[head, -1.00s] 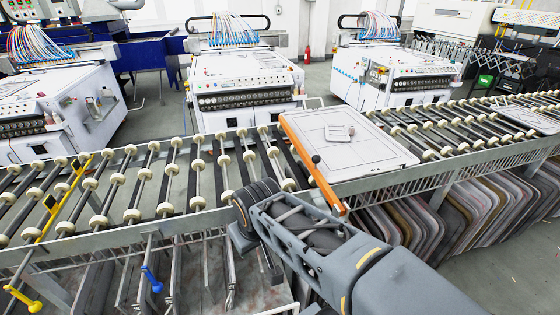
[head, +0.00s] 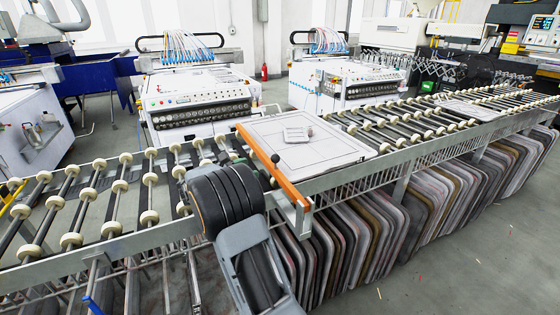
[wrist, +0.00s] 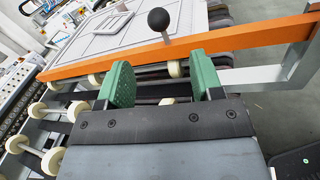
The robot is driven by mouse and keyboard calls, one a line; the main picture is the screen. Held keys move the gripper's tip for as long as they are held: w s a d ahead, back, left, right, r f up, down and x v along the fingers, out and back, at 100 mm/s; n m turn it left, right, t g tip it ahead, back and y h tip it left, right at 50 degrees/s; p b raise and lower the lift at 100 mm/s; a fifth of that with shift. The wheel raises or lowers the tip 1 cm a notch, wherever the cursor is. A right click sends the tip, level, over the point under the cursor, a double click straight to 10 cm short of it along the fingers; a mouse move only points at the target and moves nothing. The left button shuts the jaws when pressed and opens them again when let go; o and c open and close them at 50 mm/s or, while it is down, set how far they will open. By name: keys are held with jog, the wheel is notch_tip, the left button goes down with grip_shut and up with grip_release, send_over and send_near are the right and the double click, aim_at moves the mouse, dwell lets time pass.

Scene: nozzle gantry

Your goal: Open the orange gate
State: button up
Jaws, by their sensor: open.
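The orange gate (head: 272,165) is a long bar lying across the roller conveyor, along the left edge of a white panel. A black ball knob on a short stem (head: 275,158) stands on it. In the wrist view the orange bar (wrist: 230,40) runs across the upper part, and the black knob (wrist: 158,20) rises from it just beyond the fingers. My gripper (wrist: 160,82) has two green-padded fingers, apart and empty, short of the bar.
A white panel (head: 330,145) with a small grey piece (head: 297,134) lies on the rollers right of the gate. The metal conveyor rail (head: 430,158) runs along the front, with several boards (head: 400,220) stacked below. White machines (head: 195,105) stand behind.

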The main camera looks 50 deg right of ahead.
jog(key=d, duration=0.4)
jog(key=s+d, duration=0.1)
jog(key=d, duration=0.3)
jog(key=s+d, duration=0.1)
jog(key=d, duration=0.4)
jog(key=shift+s+p, duration=0.2)
jog(key=shift+p, duration=0.15)
